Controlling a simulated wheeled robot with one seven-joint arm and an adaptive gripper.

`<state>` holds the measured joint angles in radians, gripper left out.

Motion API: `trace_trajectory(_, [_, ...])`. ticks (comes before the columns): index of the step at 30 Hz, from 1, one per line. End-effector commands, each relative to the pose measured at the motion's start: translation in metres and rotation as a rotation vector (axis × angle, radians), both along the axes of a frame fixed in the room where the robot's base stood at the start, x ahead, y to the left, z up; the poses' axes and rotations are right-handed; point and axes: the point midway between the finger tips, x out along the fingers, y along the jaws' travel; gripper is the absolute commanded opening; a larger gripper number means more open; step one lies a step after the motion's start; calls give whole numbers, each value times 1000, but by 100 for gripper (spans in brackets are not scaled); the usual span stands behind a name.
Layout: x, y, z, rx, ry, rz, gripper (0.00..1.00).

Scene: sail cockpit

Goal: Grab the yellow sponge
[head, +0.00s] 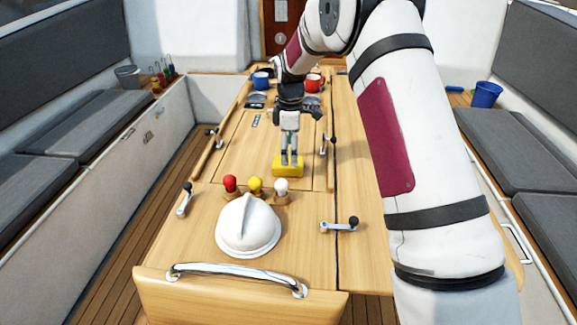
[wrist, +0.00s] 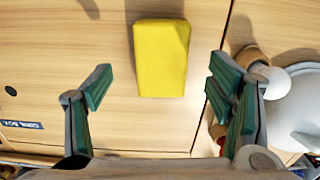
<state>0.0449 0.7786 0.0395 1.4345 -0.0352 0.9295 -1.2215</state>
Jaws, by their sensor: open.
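The yellow sponge (head: 287,171) lies flat on the wooden table in the head view, behind the row of small coloured-topped pegs. In the wrist view the sponge (wrist: 161,58) is a plain yellow block at the top middle. My gripper (head: 290,158) is over the sponge in the head view, pointing down. In the wrist view my gripper (wrist: 160,90) is open, one finger to the left of the sponge and one to the right, with gaps on both sides. The fingers do not touch it there. The exact height above it is hard to tell.
A white dome (head: 248,225) and red, yellow and white-topped pegs (head: 255,187) stand at the table's near side. A blue mug (head: 261,81) and a red mug (head: 313,82) stand at the far end. A metal handle (head: 340,225) sits near right. Bare wood surrounds the sponge.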

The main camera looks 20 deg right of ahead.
Motion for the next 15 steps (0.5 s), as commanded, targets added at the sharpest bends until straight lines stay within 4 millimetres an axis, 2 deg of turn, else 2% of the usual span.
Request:
trace_trajectory(5, [-1, 2, -11, 0, 1, 0, 75])
trace_trajectory(15, [-1, 7, -51, 0, 1, 0, 75])
